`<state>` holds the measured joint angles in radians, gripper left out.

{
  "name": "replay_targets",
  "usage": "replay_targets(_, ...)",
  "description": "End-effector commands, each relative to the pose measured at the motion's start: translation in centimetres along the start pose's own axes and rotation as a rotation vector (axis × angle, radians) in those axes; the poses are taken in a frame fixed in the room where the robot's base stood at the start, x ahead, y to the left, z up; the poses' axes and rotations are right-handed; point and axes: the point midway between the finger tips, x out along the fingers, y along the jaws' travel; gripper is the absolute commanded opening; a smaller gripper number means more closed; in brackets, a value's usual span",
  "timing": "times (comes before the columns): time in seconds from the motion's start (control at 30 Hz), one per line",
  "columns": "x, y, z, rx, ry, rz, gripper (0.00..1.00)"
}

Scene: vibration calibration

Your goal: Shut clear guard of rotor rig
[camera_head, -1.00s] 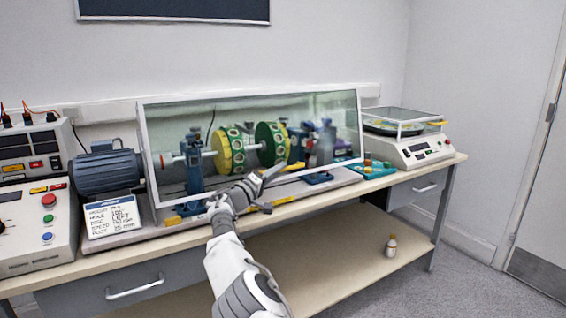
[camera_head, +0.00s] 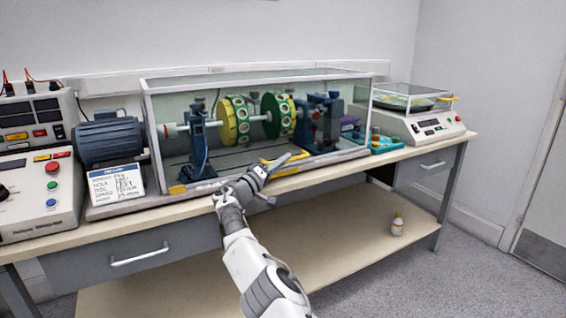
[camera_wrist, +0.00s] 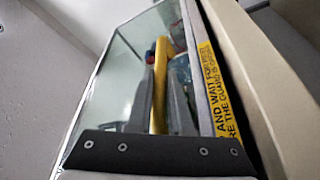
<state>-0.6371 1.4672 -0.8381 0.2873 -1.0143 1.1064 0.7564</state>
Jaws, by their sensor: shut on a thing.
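The clear guard (camera_head: 225,162) is a glass-like box with a grey frame. It is down over the rotor rig, with its front pane close to the base's front edge; I cannot tell whether they touch. Inside are a shaft with two green-and-yellow discs (camera_head: 280,115) and blue bearing stands (camera_head: 199,140). My gripper (camera_head: 285,165) is at the guard's lower front edge, shut on the yellow handle (camera_head: 268,160).
A blue motor (camera_head: 110,138) and a white card (camera_head: 116,182) stand left of the guard, beside a control console (camera_head: 38,192). A balance with a clear cover (camera_head: 420,122) and a teal tray (camera_head: 383,144) are at right. A yellow warning strip (camera_wrist: 218,85) runs along the rig's front.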

Motion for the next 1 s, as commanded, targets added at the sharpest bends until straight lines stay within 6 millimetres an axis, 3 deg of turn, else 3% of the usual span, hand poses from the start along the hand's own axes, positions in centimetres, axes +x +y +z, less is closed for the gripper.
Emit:
replay_targets(0.27, -0.1, -0.8, 0.5, -0.008, -0.004, -0.011, 0.00)
replay_targets(0.3, -0.1, -0.9, 0.5, -0.008, -0.004, -0.012, 0.22)
replay_targets(0.47, -0.1, -0.8, 0.5, -0.008, -0.004, -0.010, 0.48)
replay_targets(0.77, -0.2, -0.5, 0.2, -0.006, -0.002, -0.007, 0.48)
replay_targets(1.0, -1.3, -0.5, 0.0, -0.007, -0.001, -0.007, 0.48)
